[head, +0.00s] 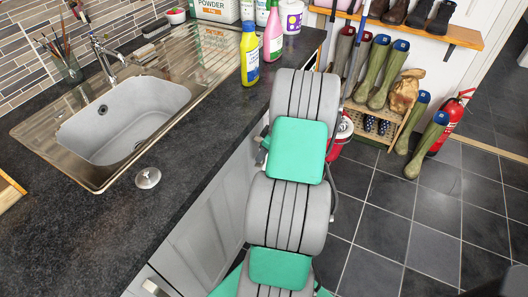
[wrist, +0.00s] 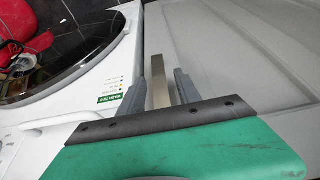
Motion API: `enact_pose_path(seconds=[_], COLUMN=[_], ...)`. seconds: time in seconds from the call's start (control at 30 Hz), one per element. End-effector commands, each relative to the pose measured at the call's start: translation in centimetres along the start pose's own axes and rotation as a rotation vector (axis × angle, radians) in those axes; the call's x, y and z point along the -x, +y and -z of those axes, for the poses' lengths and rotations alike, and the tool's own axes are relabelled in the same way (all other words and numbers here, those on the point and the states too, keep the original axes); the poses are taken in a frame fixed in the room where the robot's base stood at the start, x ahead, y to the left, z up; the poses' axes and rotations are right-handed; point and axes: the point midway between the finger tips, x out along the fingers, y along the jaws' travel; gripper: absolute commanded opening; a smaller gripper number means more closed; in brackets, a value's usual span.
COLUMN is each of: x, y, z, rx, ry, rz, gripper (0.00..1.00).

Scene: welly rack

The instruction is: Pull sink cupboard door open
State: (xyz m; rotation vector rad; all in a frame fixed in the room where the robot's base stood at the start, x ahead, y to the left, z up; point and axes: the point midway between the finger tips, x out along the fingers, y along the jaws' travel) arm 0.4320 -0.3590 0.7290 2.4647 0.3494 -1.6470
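The grey sink cupboard door (head: 200,238) stands under the worktop in the head view, partly hidden by my arm. Its grey panel (wrist: 245,65) fills the right of the wrist view and looks closed. A pale metal bar handle (wrist: 159,82) runs along its left edge. My gripper (wrist: 166,75) has its two grey fingers on either side of this handle. They are apart, with a narrow gap showing by the right finger; contact with the handle is unclear. In the head view my arm hides most of the gripper.
A white washing machine (wrist: 95,80) with a dark round door stands left of the cupboard in the wrist view. The sink (head: 130,115) is in the worktop (head: 90,225) above. A boot rack (head: 365,135) and a red extinguisher (head: 450,120) stand behind. The tiled floor (head: 400,215) at right is clear.

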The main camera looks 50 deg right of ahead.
Motion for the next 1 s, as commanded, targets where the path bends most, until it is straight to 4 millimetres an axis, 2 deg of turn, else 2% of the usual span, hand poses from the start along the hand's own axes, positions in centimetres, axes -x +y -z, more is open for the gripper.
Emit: enact_pose_path(seconds=[0.13, 0.63, 1.0], x=[0.01, 0.04, 0.04], y=[-0.01, -0.03, -0.04], z=[0.01, 0.02, 0.03], rx=[0.0, 0.0, 0.0], ry=[0.0, 0.0, 0.0], rz=[0.0, 0.001, 0.001], gripper=[0.4, 0.0, 0.0])
